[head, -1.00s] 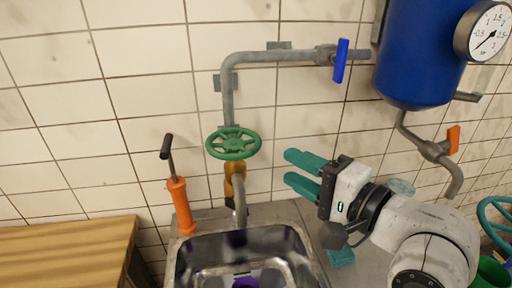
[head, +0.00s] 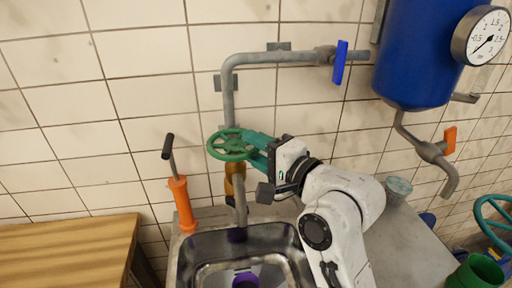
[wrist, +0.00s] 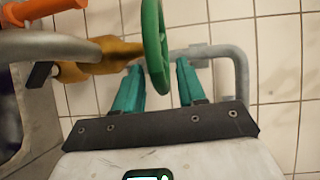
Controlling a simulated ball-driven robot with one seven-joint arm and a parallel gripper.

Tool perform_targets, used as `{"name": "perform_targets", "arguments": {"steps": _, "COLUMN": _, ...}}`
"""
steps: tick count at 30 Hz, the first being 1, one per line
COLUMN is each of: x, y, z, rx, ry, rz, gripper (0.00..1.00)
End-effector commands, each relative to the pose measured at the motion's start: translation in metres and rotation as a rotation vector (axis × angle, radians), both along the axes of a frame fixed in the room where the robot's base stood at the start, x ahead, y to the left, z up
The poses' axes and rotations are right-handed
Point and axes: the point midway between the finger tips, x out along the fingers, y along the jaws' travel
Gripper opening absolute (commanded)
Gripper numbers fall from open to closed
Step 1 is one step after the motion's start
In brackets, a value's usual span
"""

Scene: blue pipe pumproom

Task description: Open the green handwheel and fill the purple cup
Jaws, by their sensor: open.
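The green handwheel (head: 232,145) sits on a brass valve (head: 233,170) in the grey pipe above the sink. My gripper (head: 256,147) is at the wheel's right side, with its teal fingers open. In the wrist view, the edge-on wheel rim (wrist: 155,45) lies between the two spread fingers of my gripper (wrist: 159,66), nearer the left one; I cannot tell whether they touch. The purple cup (head: 245,280) is in the sink under the spout, partly cut off by the bottom edge. The cup's inside is hard to make out.
The metal sink (head: 195,249) is set in a grey counter. An orange hand pump (head: 182,204) stands left of the spout. A blue-handled valve (head: 339,62) is on the upper pipe. A blue tank (head: 412,50) with a gauge hangs right. A wooden table (head: 70,250) is at left.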

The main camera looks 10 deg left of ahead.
Motion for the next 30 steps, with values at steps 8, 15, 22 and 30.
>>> {"name": "perform_targets", "arguments": {"steps": 8, "x": -0.0002, "y": -0.0001, "z": -0.0001, "rx": 0.0, "ry": 0.0, "rz": 0.0, "gripper": 0.24}}
{"name": "perform_targets", "arguments": {"steps": 15, "x": -0.0002, "y": -0.0002, "z": -0.0002, "rx": -0.001, "ry": 0.001, "rz": 0.0, "gripper": 0.01}}
{"name": "perform_targets", "arguments": {"steps": 22, "x": 0.0002, "y": -0.0004, "z": -0.0005, "rx": -0.001, "ry": 0.001, "rz": 0.004, "gripper": 0.0}}
{"name": "perform_targets", "arguments": {"steps": 30, "x": 0.0071, "y": -0.003, "z": -0.0021, "rx": -0.004, "ry": 0.004, "rz": 0.109, "gripper": 0.0}}
